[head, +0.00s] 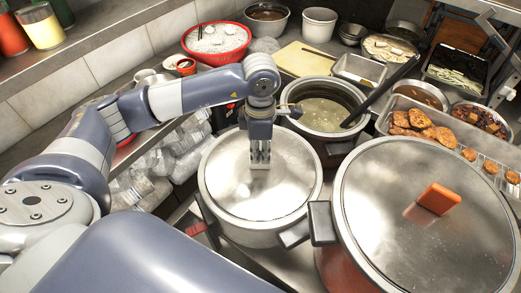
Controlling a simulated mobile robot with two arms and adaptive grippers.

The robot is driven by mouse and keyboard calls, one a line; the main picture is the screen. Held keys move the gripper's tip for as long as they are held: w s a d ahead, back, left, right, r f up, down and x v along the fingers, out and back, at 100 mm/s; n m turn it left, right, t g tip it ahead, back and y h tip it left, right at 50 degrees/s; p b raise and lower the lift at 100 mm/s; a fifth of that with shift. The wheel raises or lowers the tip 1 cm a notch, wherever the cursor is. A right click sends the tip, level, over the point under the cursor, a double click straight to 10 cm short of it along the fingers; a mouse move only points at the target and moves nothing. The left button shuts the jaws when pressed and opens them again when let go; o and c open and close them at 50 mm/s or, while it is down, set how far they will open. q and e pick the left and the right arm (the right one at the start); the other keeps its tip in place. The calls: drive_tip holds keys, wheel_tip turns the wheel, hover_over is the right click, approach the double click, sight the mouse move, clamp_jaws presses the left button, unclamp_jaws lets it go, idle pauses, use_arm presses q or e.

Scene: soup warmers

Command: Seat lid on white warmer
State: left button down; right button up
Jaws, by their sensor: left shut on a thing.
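My left gripper (260,163) points down and is shut on the handle at the middle of a round steel lid (285,190). The fingers hide most of the handle. The lid lies level over the top of the white warmer (250,236), a pale pot with dark side handles. Its edge looks lined up with the pot's rim, but I cannot tell whether it touches all around. My right gripper is not in view.
Behind the white warmer is an open soup pot (322,110) with a ladle (383,90). Food trays crowd the right; wrapped bottles (150,180) lie left.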

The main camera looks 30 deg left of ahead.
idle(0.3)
use_arm(q)
drive_tip(key=c, duration=0.9)
unclamp_jaws()
drive_tip(key=shift+f, duration=0.1)
drive_tip(key=shift+r+p, duration=1.65)
drive_tip(key=shift+r, duration=1.9)
drive_tip(key=shift+s+f, duration=0.1)
